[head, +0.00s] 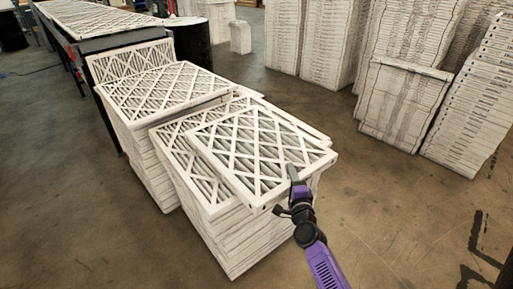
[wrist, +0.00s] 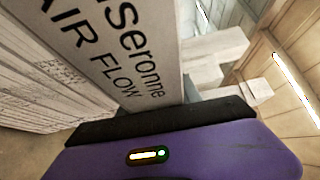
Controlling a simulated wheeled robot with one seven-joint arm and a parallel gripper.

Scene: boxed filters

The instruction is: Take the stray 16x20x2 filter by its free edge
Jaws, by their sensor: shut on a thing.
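The stray filter (head: 250,150) has a white frame with a diamond lattice. It lies on top of the front stack of filters (head: 222,232), turned askew, with its front-right edge sticking out past the stack. My gripper (head: 292,177) is shut on that free edge near its middle. In the wrist view the filter's edge (wrist: 125,40), printed with "AIR FLOW", rises from the dark jaw (wrist: 140,122). The far fingertip is hidden behind the filter. The printed size cannot be read.
A second, taller filter stack (head: 150,150) stands behind left, touching or close to the front one. A conveyor (head: 110,40) with filters is at the back left. Tall filter stacks (head: 400,100) stand at the back right. The floor (head: 400,215) to the right is clear.

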